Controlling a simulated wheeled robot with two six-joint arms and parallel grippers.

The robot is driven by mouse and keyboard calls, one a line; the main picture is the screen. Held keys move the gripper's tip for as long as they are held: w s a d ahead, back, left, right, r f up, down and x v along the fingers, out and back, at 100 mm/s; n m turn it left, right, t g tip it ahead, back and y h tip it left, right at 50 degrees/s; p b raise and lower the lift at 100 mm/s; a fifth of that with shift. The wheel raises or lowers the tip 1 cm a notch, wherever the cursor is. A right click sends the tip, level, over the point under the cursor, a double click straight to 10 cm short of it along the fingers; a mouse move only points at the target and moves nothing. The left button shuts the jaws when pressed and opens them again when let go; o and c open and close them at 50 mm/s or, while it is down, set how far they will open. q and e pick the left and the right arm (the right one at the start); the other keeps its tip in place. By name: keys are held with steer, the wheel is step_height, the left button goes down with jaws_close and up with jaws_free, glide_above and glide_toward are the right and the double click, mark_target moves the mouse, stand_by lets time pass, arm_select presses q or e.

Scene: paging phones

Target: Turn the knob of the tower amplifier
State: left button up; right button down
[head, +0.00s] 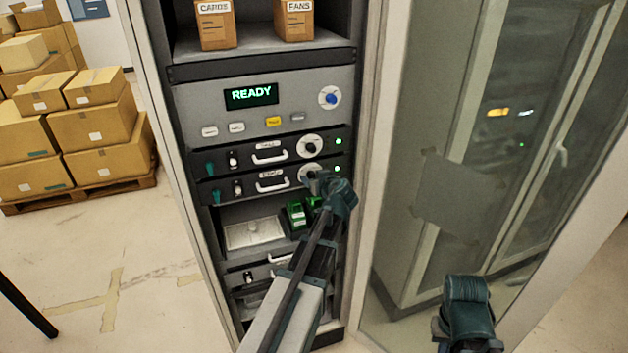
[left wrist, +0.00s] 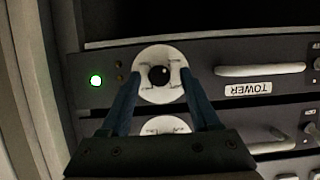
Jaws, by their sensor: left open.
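The tower amplifier (left wrist: 230,70), a dark rack unit with a handle, shows in the left wrist view with its TOWER label upside down. In the head view it is the lower of two dark units (head: 244,187). Its knob (left wrist: 158,76) is a white dial with a black centre, next to a lit green lamp. My left gripper (left wrist: 162,77) is open, with one fingertip on each side of the knob; I cannot tell if they touch it. In the head view the left gripper (head: 313,178) partly covers this knob. My right gripper's fingers do not show.
A similar unit (head: 263,152) with its own knob sits just above. Higher up is a panel reading READY (head: 251,95) with a blue knob (head: 330,97). Green blocks (head: 297,214) sit on the shelf below. A glass door (head: 420,130) stands at right. Boxes (head: 95,125) are stacked at left.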

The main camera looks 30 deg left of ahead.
arm_select(q)
jaws_close()
stand_by(0.3)
steer(key=m, duration=0.1)
steer(key=m+g+y, duration=0.1)
steer(key=shift+w+d+f+m+b, duration=0.2)
steer(key=shift+m+b, duration=0.1)
steer(key=shift+b, duration=0.1)
steer(key=shift+w+d+f+m+g+y+b, duration=0.1)
steer(key=shift+m+g+y+b, duration=0.25)
steer(key=shift+m+y+b, duration=0.95)
steer(key=shift+s+f+m+g+y+b, duration=0.1)
steer(key=shift+m+g+y+b, duration=0.4)
steer(key=shift+m+b, duration=1.45)
steer(key=shift+w+d+f+m+g+y+b, duration=0.1)
steer(key=shift+m+g+y+b, duration=0.15)
steer(key=shift+m+y+b, duration=1.35)
steer(key=shift+m+h+p, duration=0.5)
steer(key=shift+m+p, duration=0.05)
steer(key=shift+m, duration=0.1)
